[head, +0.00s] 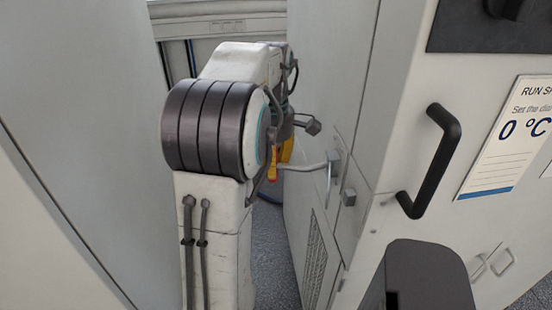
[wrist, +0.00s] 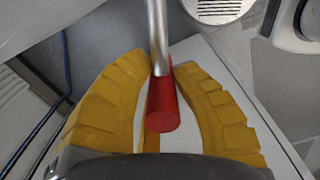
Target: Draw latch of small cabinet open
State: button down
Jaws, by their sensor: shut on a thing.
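The latch (head: 333,170) is a grey metal lever on the face of the small cabinet (head: 350,225), with a bent rod reaching left toward my gripper (head: 283,153). In the wrist view the latch is a metal rod (wrist: 157,30) ending in a red grip (wrist: 162,105). The yellow fingers of my gripper (wrist: 161,64) lie on both sides of it and are shut on it near where rod and red grip meet. In the head view my arm hides most of the gripper and the red grip.
A black bar handle (head: 443,160) sticks out from the pale panel on the right, beside a temperature sign (head: 508,135). A vent grille (head: 317,260) is low on the cabinet. A pale wall panel (head: 85,130) stands close on the left, leaving a narrow gap of grey floor (head: 275,260).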

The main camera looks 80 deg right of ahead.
jog(key=shift+s+a+n+b, duration=0.2)
jog(key=shift+a+n, duration=0.1)
jog(key=shift+a, duration=0.4)
jog(key=shift+s+a+n+b, duration=0.1)
jog(key=shift+s+a+n, duration=0.15)
jog(key=shift+a, duration=0.45)
jog(key=shift+f, duration=0.1)
jog(key=c, duration=1.1)
grip_release()
jog(key=shift+a, duration=0.1)
jog(key=shift+r, duration=6.05)
